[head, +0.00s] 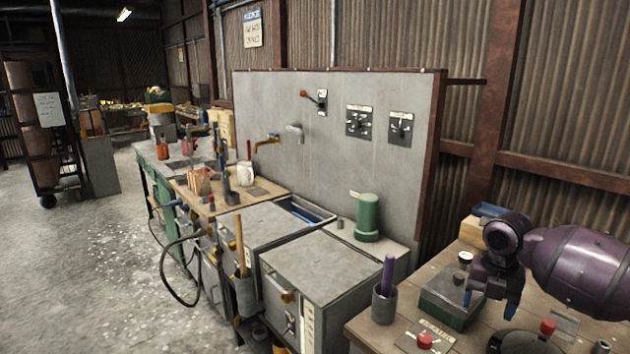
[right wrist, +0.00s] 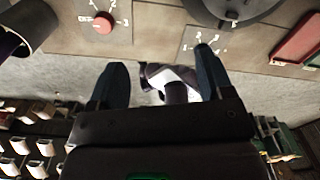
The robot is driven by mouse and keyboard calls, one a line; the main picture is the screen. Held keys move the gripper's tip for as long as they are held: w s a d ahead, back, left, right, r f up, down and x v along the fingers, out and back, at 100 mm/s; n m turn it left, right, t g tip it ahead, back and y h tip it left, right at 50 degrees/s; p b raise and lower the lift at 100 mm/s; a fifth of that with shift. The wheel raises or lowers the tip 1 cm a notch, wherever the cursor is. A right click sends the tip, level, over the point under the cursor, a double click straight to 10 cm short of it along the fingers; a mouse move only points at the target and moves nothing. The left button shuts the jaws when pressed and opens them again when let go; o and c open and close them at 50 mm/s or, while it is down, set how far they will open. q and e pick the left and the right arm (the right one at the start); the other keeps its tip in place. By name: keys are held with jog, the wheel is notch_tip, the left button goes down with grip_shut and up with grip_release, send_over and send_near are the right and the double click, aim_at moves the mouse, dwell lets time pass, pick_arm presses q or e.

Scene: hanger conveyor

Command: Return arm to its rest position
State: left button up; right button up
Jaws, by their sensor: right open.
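My purple right arm (head: 580,262) comes in from the right edge in the head view, above the wooden bench at the lower right. Its gripper (head: 490,300) points down with two blue fingertips apart, over or near a grey-green box (head: 447,300); I cannot tell the exact height. In the right wrist view the dark blue fingers (right wrist: 160,72) are spread with nothing held between them. My left gripper is not in view.
A cup (head: 384,304) with a purple handle, a red button (head: 425,341) and a red knob (head: 547,328) are on the bench near my right gripper. A red button also shows in the right wrist view (right wrist: 103,23). Metal cabinets and a green cylinder (head: 368,218) stand left of the bench.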

jog(key=s+a+f+m, duration=0.1)
jog(key=s+a+f, duration=0.1)
jog(key=a+f, duration=0.1)
jog(key=s+a+f+m, duration=0.1)
jog(key=s+a+f, duration=0.1)
jog(key=s+f, duration=0.1)
jog(key=s+a+f+m, duration=0.2)
jog(key=s+a+f, duration=0.1)
jog(key=f, duration=0.2)
jog(key=shift+a+y, duration=0.35)
jog(key=shift+y, duration=0.05)
jog(key=s+a+f+m+t+y, duration=0.1)
jog(key=s+a+f+m+t, duration=0.15)
jog(key=s+m, duration=0.5)
jog(key=s+a+f+m+t, duration=0.1)
jog(key=s+a+f+m, duration=0.15)
jog(key=s+m, duration=0.45)
jog(key=s+d+r+m+h, duration=0.3)
jog(key=s+d+m, duration=0.3)
jog(key=s+m, duration=0.55)
jog(key=w+f+n+t+y, duration=0.1)
jog(key=w+f+t, duration=0.5)
jog(key=f+t, duration=0.2)
jog(key=shift+w+f, duration=0.4)
jog(key=shift+f, duration=0.75)
jog(key=shift+c, duration=0.4)
